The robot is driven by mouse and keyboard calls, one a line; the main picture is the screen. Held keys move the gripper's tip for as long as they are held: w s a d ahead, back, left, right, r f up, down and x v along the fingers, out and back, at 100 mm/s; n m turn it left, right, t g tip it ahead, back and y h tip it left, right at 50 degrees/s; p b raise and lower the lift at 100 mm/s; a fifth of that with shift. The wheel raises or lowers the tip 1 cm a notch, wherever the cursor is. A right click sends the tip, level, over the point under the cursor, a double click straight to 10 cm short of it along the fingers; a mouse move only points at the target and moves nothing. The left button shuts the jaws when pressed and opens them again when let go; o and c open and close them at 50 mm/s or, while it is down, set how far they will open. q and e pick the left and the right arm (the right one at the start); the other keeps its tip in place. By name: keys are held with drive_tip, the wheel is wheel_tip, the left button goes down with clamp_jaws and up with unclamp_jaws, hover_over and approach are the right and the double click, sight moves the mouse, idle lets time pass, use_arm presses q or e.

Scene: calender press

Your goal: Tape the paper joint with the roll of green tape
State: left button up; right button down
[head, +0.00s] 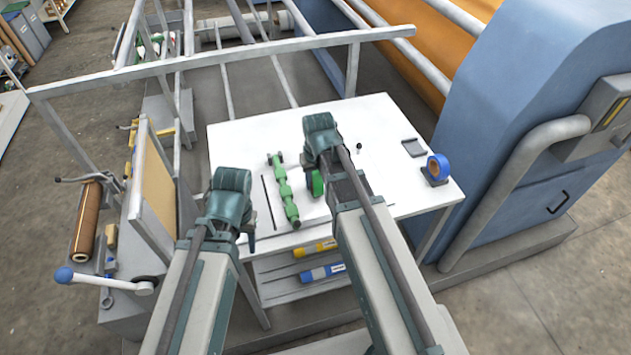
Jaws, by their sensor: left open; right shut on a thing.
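The roll of green tape (316,184) shows over the white tabletop, partly hidden behind my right arm. My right gripper (320,170) is shut on the roll; its fingertips are mostly hidden by the arm. My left gripper (250,236) is open and empty at the table's front left edge, left of the roll; its jaws are largely hidden under the wrist. I cannot make out a paper joint on the white table (390,125).
A green knobbed tool (283,190) and a thin dark rod (268,202) lie between my grippers. A metal rail (240,52) crosses behind. The blue press housing (500,140) bounds the right.

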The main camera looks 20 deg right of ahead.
use_arm(q)
drive_tip(key=shift+r, duration=0.1)
use_arm(e)
drive_tip(key=shift+w+r, duration=0.1)
drive_tip(key=shift+w, duration=0.35)
drive_tip(key=shift+w, duration=0.5)
drive_tip(key=shift+w, duration=0.1)
use_arm(q)
drive_tip(key=shift+f, duration=0.2)
use_arm(e)
drive_tip(key=shift+w+a, duration=0.1)
drive_tip(key=shift+w, duration=0.3)
drive_tip(key=shift+f, duration=0.2)
drive_tip(key=shift+w, duration=0.2)
drive_tip(key=shift+w+r, duration=0.1)
drive_tip(key=shift+w, duration=0.35)
